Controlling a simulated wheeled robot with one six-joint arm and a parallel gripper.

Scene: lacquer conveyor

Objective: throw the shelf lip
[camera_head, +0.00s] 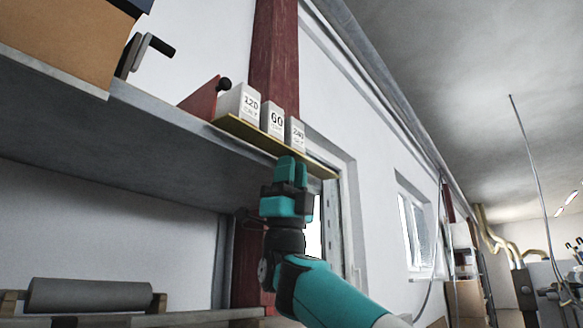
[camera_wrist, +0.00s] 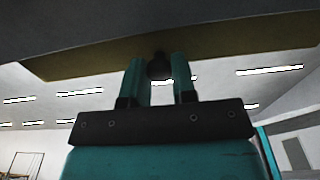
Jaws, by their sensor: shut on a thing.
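The shelf lip (camera_head: 232,129) is a thin yellow strip along the front right edge of the grey shelf. Three pale blocks stand upright on it, marked 120 (camera_head: 240,104), 60 (camera_head: 273,120) and 240 (camera_head: 296,135). My gripper (camera_head: 291,166) is raised under the lip's right part, fingers pointing up. In the wrist view the lip's underside (camera_wrist: 235,55) spans the top, and my gripper's fingers (camera_wrist: 159,75) close around a small dark round knob (camera_wrist: 158,65) below it. The knob is hidden in the head view.
A red wedge-shaped piece with a black ball (camera_head: 203,100) stands left of the blocks. A cardboard box (camera_head: 60,40) sits on the grey shelf (camera_head: 150,135) at the upper left. A grey roller (camera_head: 90,296) lies below. Open room is to the right.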

